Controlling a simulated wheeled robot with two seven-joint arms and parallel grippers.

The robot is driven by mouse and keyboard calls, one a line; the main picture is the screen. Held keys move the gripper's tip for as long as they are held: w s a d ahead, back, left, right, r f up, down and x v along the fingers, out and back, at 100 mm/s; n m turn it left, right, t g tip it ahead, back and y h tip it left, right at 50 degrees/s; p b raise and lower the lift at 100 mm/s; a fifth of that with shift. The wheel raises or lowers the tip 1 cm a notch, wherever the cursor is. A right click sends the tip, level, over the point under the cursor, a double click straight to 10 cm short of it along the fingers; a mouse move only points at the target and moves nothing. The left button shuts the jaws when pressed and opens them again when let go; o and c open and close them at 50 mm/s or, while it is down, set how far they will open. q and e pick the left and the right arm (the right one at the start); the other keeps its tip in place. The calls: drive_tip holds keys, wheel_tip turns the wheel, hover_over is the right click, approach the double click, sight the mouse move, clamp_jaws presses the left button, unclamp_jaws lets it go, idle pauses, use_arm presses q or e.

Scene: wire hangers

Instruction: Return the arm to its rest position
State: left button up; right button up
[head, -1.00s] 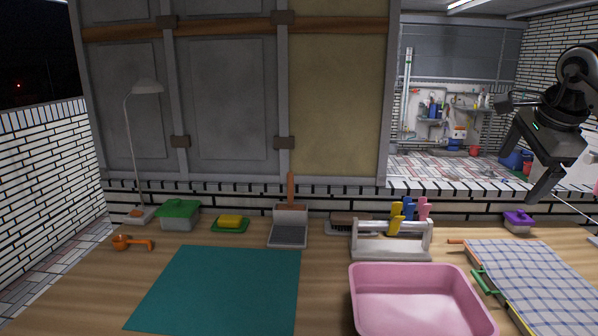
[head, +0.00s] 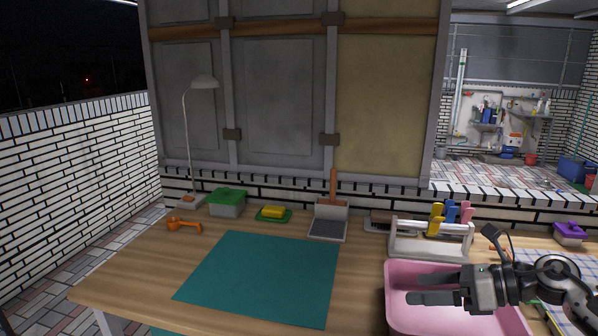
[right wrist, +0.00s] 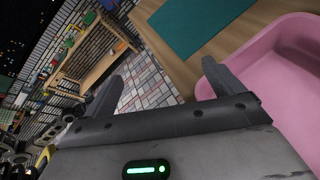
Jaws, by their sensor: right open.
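My right gripper (head: 428,288) comes in from the right in the head view, over the pink basin (head: 397,317). Its two fingers are spread, with nothing between them. In the right wrist view the fingers of the right gripper (right wrist: 165,92) stand apart and empty, with the pink basin (right wrist: 303,72) to their right. My left gripper and arm do not show in either view. No wire hanger can be made out clearly.
A teal mat (head: 262,281) lies on the wooden table (head: 140,271). A checked cloth (head: 575,262) lies at right, partly behind my arm.

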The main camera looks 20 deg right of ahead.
use_arm(q)
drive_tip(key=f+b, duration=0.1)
drive_tip(key=b, duration=0.3)
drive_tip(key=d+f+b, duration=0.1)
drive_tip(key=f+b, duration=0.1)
drive_tip(key=b, duration=0.2)
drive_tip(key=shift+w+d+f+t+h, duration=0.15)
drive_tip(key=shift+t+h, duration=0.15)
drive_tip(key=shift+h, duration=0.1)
use_arm(e)
drive_tip(key=s+a+f+n+h, duration=0.2)
drive_tip(key=s+a+f+n, duration=0.2)
drive_tip(key=a+f+n, duration=0.3)
drive_tip(key=s+a+f+n+t+h, duration=0.1)
drive_tip(key=s+a+f+n, duration=0.4)
drive_tip(key=f+n, duration=0.6)
drive_tip(key=s+a+f+n+h, duration=0.4)
drive_tip(key=a+f+n, duration=0.5)
drive_tip(key=n, duration=0.5)
drive_tip(key=shift+s+a+f+n+t, duration=0.3)
drive_tip(key=shift+s, duration=0.25)
